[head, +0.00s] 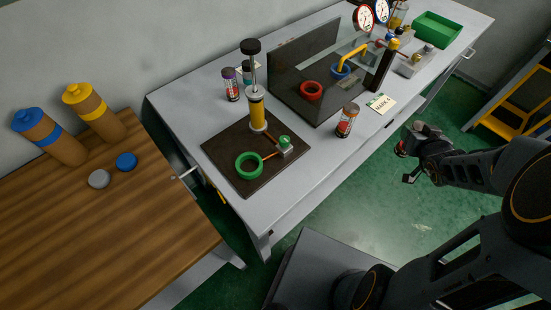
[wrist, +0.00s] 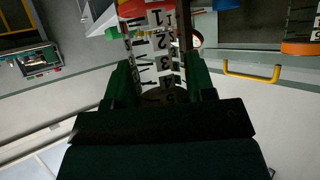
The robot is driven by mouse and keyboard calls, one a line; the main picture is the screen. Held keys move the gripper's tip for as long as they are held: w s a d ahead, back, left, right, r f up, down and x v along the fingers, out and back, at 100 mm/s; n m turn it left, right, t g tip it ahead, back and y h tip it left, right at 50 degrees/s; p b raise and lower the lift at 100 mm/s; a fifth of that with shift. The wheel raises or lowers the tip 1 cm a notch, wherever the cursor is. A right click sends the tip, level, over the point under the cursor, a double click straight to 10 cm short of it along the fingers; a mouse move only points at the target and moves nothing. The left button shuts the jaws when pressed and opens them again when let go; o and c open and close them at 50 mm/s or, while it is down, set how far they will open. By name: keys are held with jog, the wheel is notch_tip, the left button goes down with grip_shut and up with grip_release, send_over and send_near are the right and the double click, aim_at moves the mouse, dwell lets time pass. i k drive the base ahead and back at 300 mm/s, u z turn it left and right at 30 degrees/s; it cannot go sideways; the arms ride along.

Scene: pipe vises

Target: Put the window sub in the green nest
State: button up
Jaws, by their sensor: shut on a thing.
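My gripper (head: 408,160) hangs over the green floor, right of the grey bench and apart from it. In the wrist view its jaws (wrist: 162,80) are shut on a piece with a black-and-white numbered scale (wrist: 158,48). Its far end is hard to make out, and I cannot tell for sure that it is the window sub. In the head view it is mostly hidden, with a small red part (head: 400,149) showing at the gripper. The green ring-shaped nest (head: 241,172) lies on the dark mat on the bench, with nothing visible in it.
A tall pump (head: 256,108) and a small block with a green knob (head: 285,146) stand by the nest. A labelled canister (head: 347,120) stands at the bench front. A green tray (head: 455,22) sits far right.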

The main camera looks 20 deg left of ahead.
aim_at(249, 167)
jog(key=z, duration=0.2)
jog(key=k, duration=1.05)
jog(key=u, duration=1.5)
jog(key=i, duration=0.5)
jog(key=u, duration=0.1)
